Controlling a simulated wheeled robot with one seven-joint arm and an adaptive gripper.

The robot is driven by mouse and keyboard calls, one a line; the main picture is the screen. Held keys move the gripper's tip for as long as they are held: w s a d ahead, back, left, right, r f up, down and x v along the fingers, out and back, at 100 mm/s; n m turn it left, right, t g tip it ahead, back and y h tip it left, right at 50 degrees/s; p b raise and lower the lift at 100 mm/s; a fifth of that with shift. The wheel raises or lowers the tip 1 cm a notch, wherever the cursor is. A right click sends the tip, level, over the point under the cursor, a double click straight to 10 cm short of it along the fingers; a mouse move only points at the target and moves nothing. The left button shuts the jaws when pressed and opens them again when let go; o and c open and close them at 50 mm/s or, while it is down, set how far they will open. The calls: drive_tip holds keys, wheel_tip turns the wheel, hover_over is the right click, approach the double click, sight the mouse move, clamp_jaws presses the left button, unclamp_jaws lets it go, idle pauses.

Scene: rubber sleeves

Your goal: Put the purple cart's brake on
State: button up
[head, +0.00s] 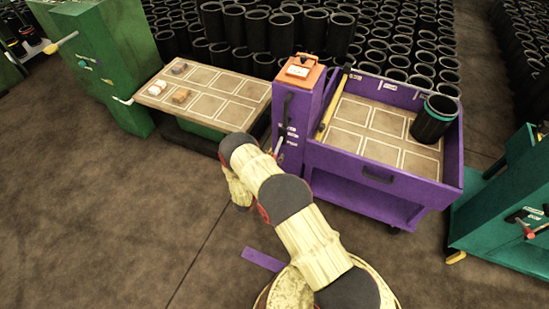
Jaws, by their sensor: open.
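The purple cart (385,191) stands right of centre, with a deep tray and a tall purple column (295,112) at its left end. The column has an orange top (301,72) with a white label. A dark handle and small white labels are on its side, too small to read. A small pale lever (278,146) shows low on the column, beside my arm; I cannot tell whether it is the brake or how it is set. My arm rises from the bottom and bends down left of the cart. My gripper is hidden behind the arm links.
A green station with a tan table (150,91) is left. A teal cart (500,205) is right. Black sleeves crowd the back. Floor is open at left front.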

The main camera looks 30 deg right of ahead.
drive_tip(key=shift+w+d, duration=0.15)
drive_tip(key=shift+d, duration=0.05)
drive_tip(key=shift+c, duration=0.5)
clamp_jaws()
idle(0.4)
